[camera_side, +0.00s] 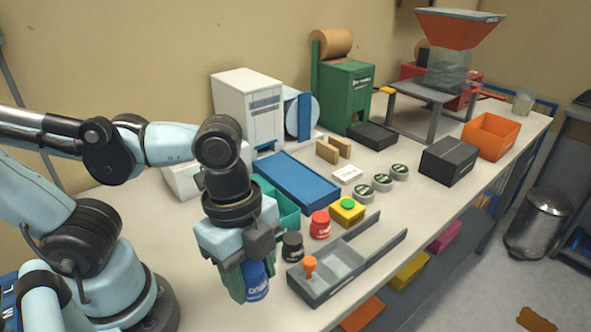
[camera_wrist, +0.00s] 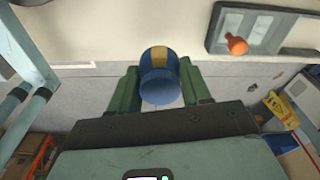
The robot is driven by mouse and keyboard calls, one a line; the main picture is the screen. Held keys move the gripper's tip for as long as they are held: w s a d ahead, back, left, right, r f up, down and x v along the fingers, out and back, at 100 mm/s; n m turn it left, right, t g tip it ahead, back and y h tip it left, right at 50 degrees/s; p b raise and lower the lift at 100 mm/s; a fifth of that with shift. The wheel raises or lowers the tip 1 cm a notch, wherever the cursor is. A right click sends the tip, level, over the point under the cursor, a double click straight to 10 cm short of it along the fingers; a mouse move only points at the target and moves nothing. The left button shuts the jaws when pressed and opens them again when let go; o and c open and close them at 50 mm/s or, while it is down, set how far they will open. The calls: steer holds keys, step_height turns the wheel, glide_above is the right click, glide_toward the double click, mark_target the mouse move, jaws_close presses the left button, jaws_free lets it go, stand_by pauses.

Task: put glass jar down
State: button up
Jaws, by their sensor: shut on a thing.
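My gripper (camera_side: 250,284) points down near the front edge of the table and is shut on the glass jar (camera_side: 257,280). The jar is blue with white lettering in the side view. In the wrist view, the jar (camera_wrist: 160,88) sits between the two green fingers of my gripper (camera_wrist: 159,72) and shows a yellow band. There it overlaps the table's edge, with floor showing below. I cannot tell the gap between the jar and the tabletop. A grey rack (camera_side: 345,262) with an orange knob (camera_side: 310,264) lies right of the gripper; the rack also shows in the wrist view (camera_wrist: 262,28).
A black jar (camera_side: 292,247), a red jar (camera_side: 320,226) and a yellow box with a green button (camera_side: 347,212) stand close behind the rack. A teal bin (camera_side: 287,215) and a blue tray (camera_side: 297,183) lie behind the gripper. Bare tabletop (camera_wrist: 85,28) shows left of the jar.

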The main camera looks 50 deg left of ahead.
steer(key=shift+s+d+r, duration=0.15)
steer(key=shift+d, duration=0.05)
steer(key=shift+r+n, duration=0.15)
steer(key=shift+n, duration=0.15)
steer(key=w+a+r+n+t+y, duration=0.1)
steer(key=w+a+r+n, duration=0.1)
steer(key=w+a+n, duration=0.35)
steer(key=w+a+r+n+y, duration=0.1)
steer(key=w+a+r+n, duration=0.1)
steer(key=w+n, duration=0.7)
steer(key=shift+w+a+f+n, duration=0.45)
steer(key=shift+a+f, duration=1.35)
steer(key=shift+f, duration=0.1)
steer(key=shift+w+a+f+n, duration=0.4)
steer(key=shift+a+f+n, duration=0.05)
steer(key=shift+a+f, duration=1.4)
steer(key=shift+w+a+f+n, duration=0.45)
steer(key=shift+a+f, duration=1.3)
steer(key=shift+f, duration=0.2)
steer(key=shift+f, duration=0.6)
steer(key=o, duration=0.8)
steer(key=shift+o, duration=0.2)
